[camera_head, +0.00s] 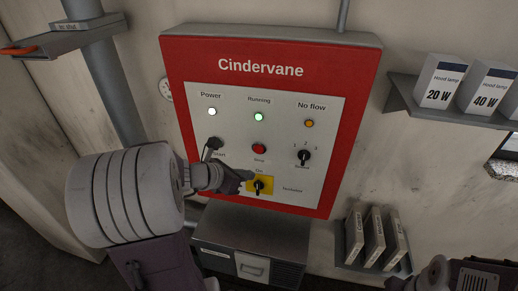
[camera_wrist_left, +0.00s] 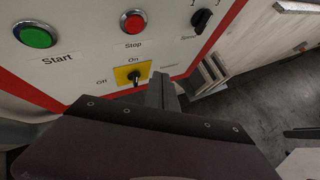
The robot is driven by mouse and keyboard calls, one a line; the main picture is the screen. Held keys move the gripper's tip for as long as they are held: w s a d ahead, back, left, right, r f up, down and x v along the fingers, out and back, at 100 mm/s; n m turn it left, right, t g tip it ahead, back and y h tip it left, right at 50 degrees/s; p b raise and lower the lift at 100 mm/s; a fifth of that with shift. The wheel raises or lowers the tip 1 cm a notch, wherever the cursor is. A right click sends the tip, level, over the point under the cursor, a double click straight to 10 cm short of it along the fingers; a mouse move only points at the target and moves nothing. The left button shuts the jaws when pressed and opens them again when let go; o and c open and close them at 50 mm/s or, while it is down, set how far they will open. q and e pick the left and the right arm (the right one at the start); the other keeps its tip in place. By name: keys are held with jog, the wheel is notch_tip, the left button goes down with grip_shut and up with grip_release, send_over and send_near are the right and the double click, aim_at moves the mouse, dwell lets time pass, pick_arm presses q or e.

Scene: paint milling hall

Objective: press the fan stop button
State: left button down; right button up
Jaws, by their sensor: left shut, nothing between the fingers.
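The red stop button (camera_head: 259,149) sits at the middle of the white panel face, above its label. It also shows in the left wrist view (camera_wrist_left: 133,22), round and unobstructed. My left gripper (camera_head: 248,176) is shut and empty. In the head view it appears just below the stop button, by the yellow-backed isolator switch (camera_head: 261,187). In the left wrist view the closed fingers (camera_wrist_left: 162,92) point up at the panel, below and right of the button. Whether they touch the panel I cannot tell. Part of my right arm shows at the bottom right, its fingers unclear.
The green start button (camera_wrist_left: 36,35) is left of stop. A black speed knob (camera_head: 304,155) is to the right. The green running lamp (camera_head: 259,117) glows. A shelf with lamp boxes (camera_head: 440,82) is on the right wall; a grey box (camera_head: 251,236) sits below the panel.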

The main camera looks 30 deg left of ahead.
aim_at(254, 155)
pick_arm(q)
jog(key=w, duration=0.2)
jog(key=w+a, duration=0.1)
jog(key=w, duration=0.2)
jog(key=w+a+p, duration=0.1)
jog(key=w, duration=0.2)
jog(key=shift+r, duration=0.1)
dwell(0.4)
dwell(0.4)
jog(key=shift+w, duration=0.1)
dwell(1.0)
jog(key=shift+w, duration=0.35)
